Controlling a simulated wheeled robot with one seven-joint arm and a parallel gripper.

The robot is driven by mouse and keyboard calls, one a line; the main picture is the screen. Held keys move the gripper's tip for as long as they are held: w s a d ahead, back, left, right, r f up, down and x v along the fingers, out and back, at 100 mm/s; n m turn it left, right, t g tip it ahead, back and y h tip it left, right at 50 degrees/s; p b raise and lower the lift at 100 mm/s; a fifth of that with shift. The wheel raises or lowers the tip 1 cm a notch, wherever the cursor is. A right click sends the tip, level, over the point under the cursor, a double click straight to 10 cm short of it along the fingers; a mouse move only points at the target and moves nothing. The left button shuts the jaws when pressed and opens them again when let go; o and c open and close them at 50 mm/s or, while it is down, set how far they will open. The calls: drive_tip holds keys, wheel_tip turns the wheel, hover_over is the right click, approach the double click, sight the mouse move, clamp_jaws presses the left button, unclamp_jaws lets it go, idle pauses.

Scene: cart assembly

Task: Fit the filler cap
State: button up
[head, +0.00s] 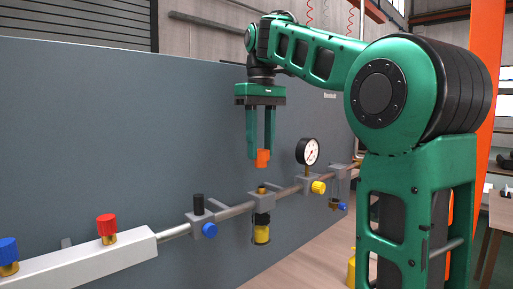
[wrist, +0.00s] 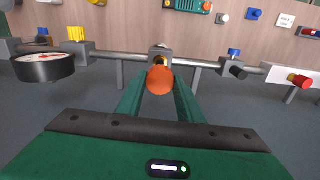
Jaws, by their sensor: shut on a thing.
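The orange filler cap (head: 263,158) is between the fingertips of my gripper (head: 261,154), which is shut on it. It also shows in the wrist view (wrist: 160,80) as a round orange end between the green fingers (wrist: 160,98). In the head view the cap is held above a brass filler neck (head: 262,190) on a grey block on the pipe, with a visible gap between them. Below that block hangs a cup with yellow contents (head: 261,234). In the wrist view the cap partly hides the brass neck (wrist: 161,62).
A pressure gauge (head: 307,151) and a yellow knob (head: 318,187) stand right of the neck. A black cap (head: 198,203) and a blue knob (head: 209,230) are to its left. Red (head: 106,226) and blue (head: 8,251) knobs sit on the white manifold. A grey panel stands behind.

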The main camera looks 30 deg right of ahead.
drive_tip(key=shift+s+f, duration=0.1)
drive_tip(key=shift+f, duration=2.1)
drive_tip(key=shift+s+f, duration=0.1)
drive_tip(key=shift+f, duration=1.15)
drive_tip(key=o, duration=1.1)
drive_tip(key=shift+r, duration=3.75)
